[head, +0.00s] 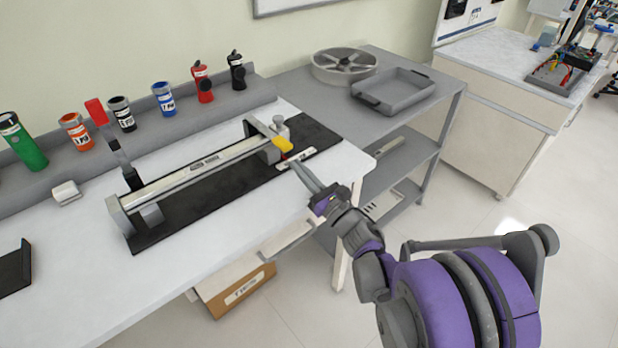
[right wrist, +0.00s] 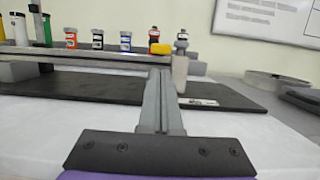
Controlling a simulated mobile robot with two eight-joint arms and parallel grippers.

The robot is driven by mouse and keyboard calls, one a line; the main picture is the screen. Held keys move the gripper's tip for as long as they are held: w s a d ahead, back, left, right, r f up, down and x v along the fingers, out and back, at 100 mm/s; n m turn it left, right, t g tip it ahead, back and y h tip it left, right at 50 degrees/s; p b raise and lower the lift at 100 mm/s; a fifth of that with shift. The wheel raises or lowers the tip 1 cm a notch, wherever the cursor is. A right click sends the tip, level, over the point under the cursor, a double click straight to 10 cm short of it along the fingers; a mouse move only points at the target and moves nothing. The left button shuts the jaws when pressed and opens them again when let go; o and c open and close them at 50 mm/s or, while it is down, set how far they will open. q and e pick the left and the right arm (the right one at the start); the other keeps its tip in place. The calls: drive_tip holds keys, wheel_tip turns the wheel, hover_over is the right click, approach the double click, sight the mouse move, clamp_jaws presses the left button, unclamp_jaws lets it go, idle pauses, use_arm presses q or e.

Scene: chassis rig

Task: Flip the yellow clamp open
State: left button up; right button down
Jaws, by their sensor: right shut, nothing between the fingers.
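The yellow clamp (head: 282,145) is a small yellow lever at the right end of the silver rail (head: 205,170), beside a grey post (head: 280,128). The rail lies over a black base plate (head: 210,203) on the white bench. My right gripper (head: 296,164) is shut and empty, its fingertips just to the right of and below the yellow clamp; I cannot tell if they touch. My left gripper is not in view.
A red-tipped black lever (head: 97,112) stands upright at the rail's left end. Several coloured bottles, such as a green one (head: 25,146), line the back ledge. A grey side table (head: 320,92) holds a spoked wheel (head: 345,64) and a tray (head: 398,95).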

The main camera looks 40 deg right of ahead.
drive_tip(key=shift+x, duration=2.15)
drive_tip(key=shift+s+r+g+p, duration=0.15)
drive_tip(key=shift+r+g+p, duration=0.35)
drive_tip(key=shift+r+p, duration=0.6)
drive_tip(key=r+g+p, duration=0.1)
drive_tip(key=r+p, duration=0.1)
drive_tip(key=r+g+p, duration=0.1)
drive_tip(key=p, duration=0.2)
drive_tip(key=r+g+p, duration=0.1)
drive_tip(key=r+p, duration=0.1)
drive_tip(key=shift+w+r, duration=0.25)
drive_tip(key=shift+r, duration=0.1)
drive_tip(key=shift+g, duration=0.3)
drive_tip(key=r+p, duration=0.1)
drive_tip(key=w+r+p, duration=0.1)
drive_tip(key=r, duration=0.1)
drive_tip(key=w+r+p, duration=0.1)
drive_tip(key=shift+a+r+p, duration=0.1)
drive_tip(key=shift+r+p, duration=0.1)
drive_tip(key=shift+p, duration=0.1)
use_arm(q)
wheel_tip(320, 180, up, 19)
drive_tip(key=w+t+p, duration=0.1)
drive_tip(key=p, duration=0.3)
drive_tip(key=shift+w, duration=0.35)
use_arm(e)
drive_tip(key=w+r, duration=0.9)
drive_tip(key=w, duration=0.4)
drive_tip(key=shift+a+r, duration=0.15)
drive_tip(key=shift+a, duration=0.25)
